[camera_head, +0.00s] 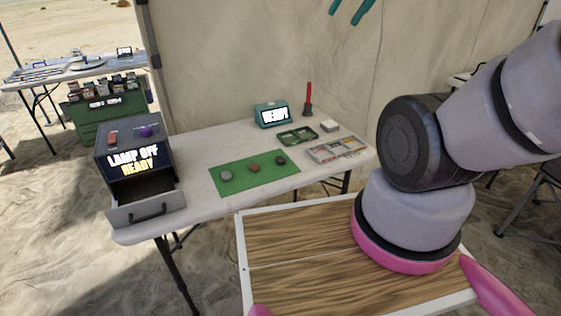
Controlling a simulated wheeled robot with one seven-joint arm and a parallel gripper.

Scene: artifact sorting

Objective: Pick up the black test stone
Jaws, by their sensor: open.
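The black test stone (280,160) lies at the right end of a green mat (236,187) on the white folding table. A brown stone (253,167) lies in the middle of the mat, and a grey stone (226,176) lies at its left. My gripper (344,19) shows only as two teal fingers at the top edge. They are apart, with nothing between them, and are high in the picture, clear of the stones. The rest of the gripper is out of frame.
A dark box (133,160) reading "LAMP OFF READY" has its drawer (147,211) open at the table's left.

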